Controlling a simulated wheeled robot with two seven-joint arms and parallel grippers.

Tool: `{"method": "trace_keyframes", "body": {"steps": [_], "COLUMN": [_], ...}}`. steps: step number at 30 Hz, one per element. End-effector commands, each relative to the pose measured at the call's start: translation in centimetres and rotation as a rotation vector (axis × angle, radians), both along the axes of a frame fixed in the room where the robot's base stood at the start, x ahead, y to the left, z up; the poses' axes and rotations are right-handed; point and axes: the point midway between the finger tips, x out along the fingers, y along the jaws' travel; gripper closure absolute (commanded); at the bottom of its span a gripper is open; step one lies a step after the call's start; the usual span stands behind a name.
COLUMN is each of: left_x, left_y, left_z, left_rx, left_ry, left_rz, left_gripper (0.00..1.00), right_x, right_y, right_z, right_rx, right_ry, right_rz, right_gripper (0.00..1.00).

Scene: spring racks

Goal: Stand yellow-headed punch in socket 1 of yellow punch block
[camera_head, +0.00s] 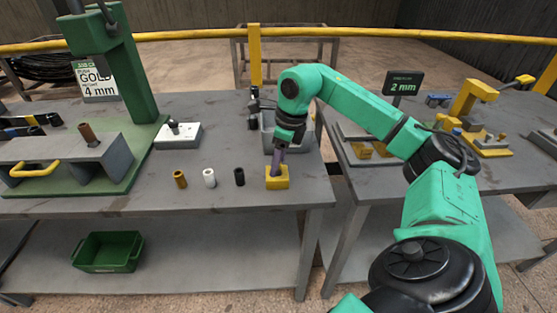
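The yellow block (283,183), which I take to be the yellow punch block, sits near the front right corner of the left table. My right gripper (278,158) points down directly over it, with its tip end at or just above the block's top. A slim purple-grey part shows there; I cannot tell whether it is fingers or a held punch. No yellow punch head can be made out, and the block's sockets are hidden or too small to see. My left gripper is not in view.
Gold (180,179), white (209,178) and black (239,177) cylinders stand left of the block. A grey bin (305,138) is behind my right gripper. A green press (140,75) and grey stand (75,150) fill the left. A gap separates the tables.

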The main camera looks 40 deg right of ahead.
Motion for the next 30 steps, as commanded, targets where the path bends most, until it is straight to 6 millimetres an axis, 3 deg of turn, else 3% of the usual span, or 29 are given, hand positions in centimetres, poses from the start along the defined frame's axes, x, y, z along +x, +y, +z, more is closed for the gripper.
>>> {"method": "trace_keyframes", "body": {"steps": [7,18,22,30], "left_x": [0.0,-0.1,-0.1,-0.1], "left_y": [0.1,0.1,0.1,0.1], "left_z": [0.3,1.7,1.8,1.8], "left_rx": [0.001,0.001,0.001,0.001], "left_ry": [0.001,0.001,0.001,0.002], "left_rz": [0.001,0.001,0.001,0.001], "left_gripper": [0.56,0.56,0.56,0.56], "right_x": [-0.1,-1.7,-2.0,-2.1], "right_y": [-0.1,-1.1,-1.2,-1.2], "right_z": [1.7,11.0,12.1,12.1], "right_rx": [0.001,0.001,0.001,0.000], "right_ry": [-0.005,-0.005,-0.001,0.000], "right_rz": [0.000,0.000,0.000,0.000], "right_gripper": [0.40,0.40,0.40,0.40]}}
